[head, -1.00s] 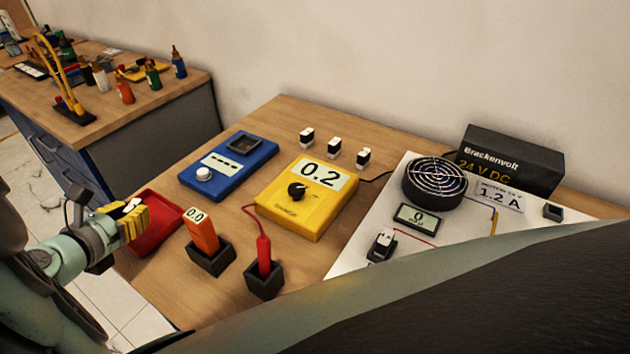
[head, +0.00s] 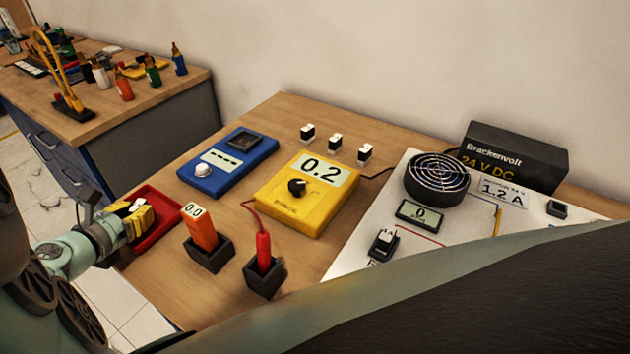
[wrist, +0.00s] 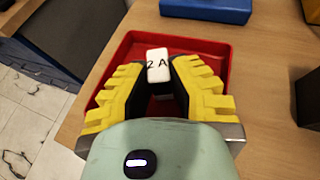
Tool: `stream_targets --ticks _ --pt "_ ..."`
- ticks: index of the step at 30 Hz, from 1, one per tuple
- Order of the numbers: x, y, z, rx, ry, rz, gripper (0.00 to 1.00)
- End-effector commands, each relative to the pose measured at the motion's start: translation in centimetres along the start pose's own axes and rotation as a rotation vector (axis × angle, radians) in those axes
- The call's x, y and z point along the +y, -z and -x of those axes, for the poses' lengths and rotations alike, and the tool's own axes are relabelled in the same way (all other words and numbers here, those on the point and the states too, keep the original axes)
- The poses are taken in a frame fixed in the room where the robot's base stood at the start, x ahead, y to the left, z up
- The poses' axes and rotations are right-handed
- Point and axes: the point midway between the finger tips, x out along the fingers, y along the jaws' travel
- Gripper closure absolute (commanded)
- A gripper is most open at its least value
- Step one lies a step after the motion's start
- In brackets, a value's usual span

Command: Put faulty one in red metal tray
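The fuse-like white block (wrist: 158,66), with a black lower part, is marked "2 A" in the wrist view. It sits between the tips of my gripper's yellow stepped fingers (wrist: 160,80), which are closed against its sides. The red metal tray (wrist: 215,47) lies under and around the fingertips. In the head view my gripper (head: 138,212) is over the left part of the red tray (head: 168,222), at the table's left edge. The block's underside is hidden, so I cannot tell whether it touches the tray floor.
A blue tester (head: 228,168) and a yellow meter (head: 305,207) reading 0.2 stand right of the tray. An orange probe (head: 203,232) and red probe (head: 263,255) stand in black holders. Three similar small blocks (head: 335,143) line the back. A fan (head: 436,178) is farther right.

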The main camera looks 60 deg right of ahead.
Motion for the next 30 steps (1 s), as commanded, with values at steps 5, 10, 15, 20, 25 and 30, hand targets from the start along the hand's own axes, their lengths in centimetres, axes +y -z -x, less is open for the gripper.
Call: stream_targets --ticks 5,10,15,20,25,30 --pt "0.1 0.0 0.1 0.000 -0.003 0.001 0.63" --pt "0.1 0.0 0.1 0.000 -0.004 0.001 0.58" --pt "0.1 -0.1 0.2 0.000 -0.004 0.001 0.58" --pt "0.3 -0.3 1.3 -0.003 -0.009 0.002 0.58" --pt "0.3 -0.3 3.9 -0.002 -0.012 0.002 0.58" --pt "0.3 -0.3 6.6 -0.002 -0.012 0.000 0.58"
